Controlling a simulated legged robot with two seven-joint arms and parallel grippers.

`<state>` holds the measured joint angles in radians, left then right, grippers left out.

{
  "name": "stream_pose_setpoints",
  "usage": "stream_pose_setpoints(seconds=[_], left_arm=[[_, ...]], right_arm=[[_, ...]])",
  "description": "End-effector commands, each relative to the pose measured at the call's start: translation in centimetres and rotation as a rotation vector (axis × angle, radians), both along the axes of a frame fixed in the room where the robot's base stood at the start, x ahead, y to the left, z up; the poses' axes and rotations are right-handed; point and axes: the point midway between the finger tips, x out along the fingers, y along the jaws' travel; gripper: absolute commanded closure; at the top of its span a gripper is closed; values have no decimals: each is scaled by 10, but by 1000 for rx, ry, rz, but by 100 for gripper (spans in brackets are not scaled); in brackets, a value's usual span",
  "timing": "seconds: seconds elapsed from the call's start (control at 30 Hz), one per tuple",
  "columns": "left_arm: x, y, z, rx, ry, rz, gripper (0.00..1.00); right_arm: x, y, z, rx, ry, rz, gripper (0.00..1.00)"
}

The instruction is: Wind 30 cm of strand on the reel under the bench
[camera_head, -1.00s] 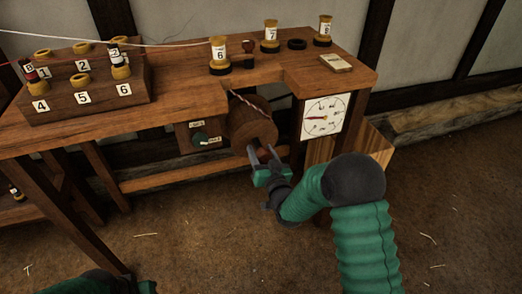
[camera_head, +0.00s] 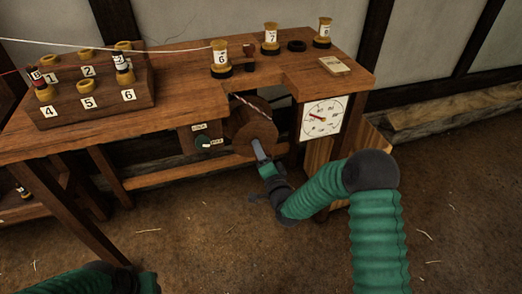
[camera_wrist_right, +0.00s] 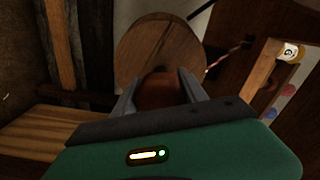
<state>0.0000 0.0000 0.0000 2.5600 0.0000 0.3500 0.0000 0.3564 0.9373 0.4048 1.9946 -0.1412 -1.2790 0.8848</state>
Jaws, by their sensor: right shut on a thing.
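The wooden reel (camera_head: 254,126) hangs under the bench (camera_head: 190,72), its round face turned toward me. A twisted pink-and-white strand (camera_head: 243,100) runs from the reel up toward the bench; it also shows in the right wrist view (camera_wrist_right: 222,62). My right gripper (camera_head: 259,149) is at the lower edge of the reel's face. In the right wrist view its fingers (camera_wrist_right: 160,88) are shut on the reel's brown handle knob (camera_wrist_right: 158,90). The dial (camera_head: 322,118) has a red needle pointing up-left. My left gripper (camera_head: 147,283) barely shows at the bottom edge; its fingers are hidden.
A switch panel (camera_head: 205,139) sits left of the reel. A numbered rack (camera_head: 95,98) with bobbins stands on the bench at left. Bobbin 6 (camera_head: 220,60), bobbin 7 (camera_head: 270,38) and bobbin 8 (camera_head: 322,33) stand behind.

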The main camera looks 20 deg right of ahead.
Motion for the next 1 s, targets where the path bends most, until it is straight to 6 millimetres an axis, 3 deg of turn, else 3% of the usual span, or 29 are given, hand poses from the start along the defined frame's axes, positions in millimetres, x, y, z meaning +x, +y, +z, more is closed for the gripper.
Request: stream_pose_setpoints(seconds=[0.03, 0.4, 0.97, 1.0], left_arm=[[0, 0, 3, 0, 0, 0, 64], [0, 0, 10, 0, 0, 0, 64], [0, 0, 10, 0, 0, 0, 64], [0, 0, 10, 0, 0, 0, 64]], right_arm=[[-3, 1, -7, 35, 21, 3, 90], [-2, 1, -7, 213, 24, 2, 90], [-3, 1, -7, 246, 26, 1, 90], [-3, 1, -7, 245, 26, 1, 48]])
